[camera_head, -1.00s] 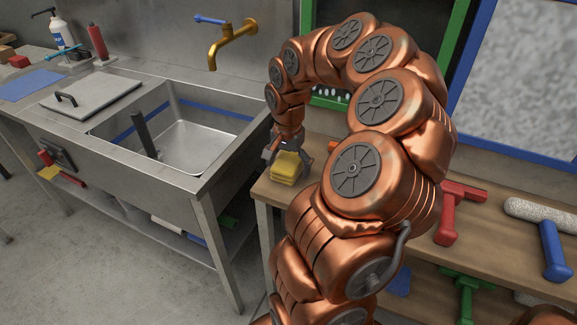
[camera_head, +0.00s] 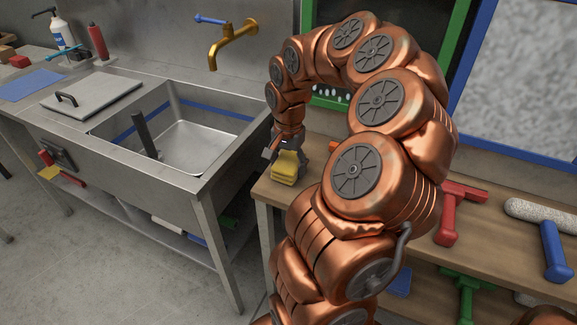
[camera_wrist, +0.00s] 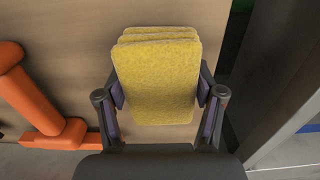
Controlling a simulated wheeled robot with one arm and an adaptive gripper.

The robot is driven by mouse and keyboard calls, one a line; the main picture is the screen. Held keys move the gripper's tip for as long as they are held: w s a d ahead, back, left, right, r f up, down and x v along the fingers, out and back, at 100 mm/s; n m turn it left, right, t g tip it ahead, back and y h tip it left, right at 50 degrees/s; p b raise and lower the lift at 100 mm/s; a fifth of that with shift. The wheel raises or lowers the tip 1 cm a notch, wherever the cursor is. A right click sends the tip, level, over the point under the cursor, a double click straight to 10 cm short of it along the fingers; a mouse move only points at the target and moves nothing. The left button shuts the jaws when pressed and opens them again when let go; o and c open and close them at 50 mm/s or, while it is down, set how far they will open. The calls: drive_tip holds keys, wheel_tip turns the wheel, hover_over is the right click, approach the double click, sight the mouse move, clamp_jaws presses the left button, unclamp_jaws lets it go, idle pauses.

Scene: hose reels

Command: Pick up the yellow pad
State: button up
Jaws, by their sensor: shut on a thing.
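Yellow pads (camera_head: 284,172) lie in a stack at the left end of the wooden table, near the sink. In the wrist view the stack of yellow pads (camera_wrist: 157,78) shows several layers at its far edge, with one broad face toward the camera. My gripper (camera_head: 286,157) points down at the stack from above. Its two fingers (camera_wrist: 160,103) sit at the left and right sides of the pads and are shut on a yellow pad. I cannot tell how many layers the fingers hold. The fingertips are partly hidden by the pads.
An orange tool (camera_wrist: 35,95) lies left of the pads in the wrist view. A red tool (camera_head: 452,208) and a blue tool (camera_head: 553,250) lie farther right on the wooden table (camera_head: 490,225). The metal sink (camera_head: 195,147) stands to the left, with a gap between it and the table.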

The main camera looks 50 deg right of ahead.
sight(288, 161)
wheel_tip(288, 161, up, 10)
drive_tip(key=shift+f+b, duration=0.15)
drive_tip(key=shift+b, duration=0.15)
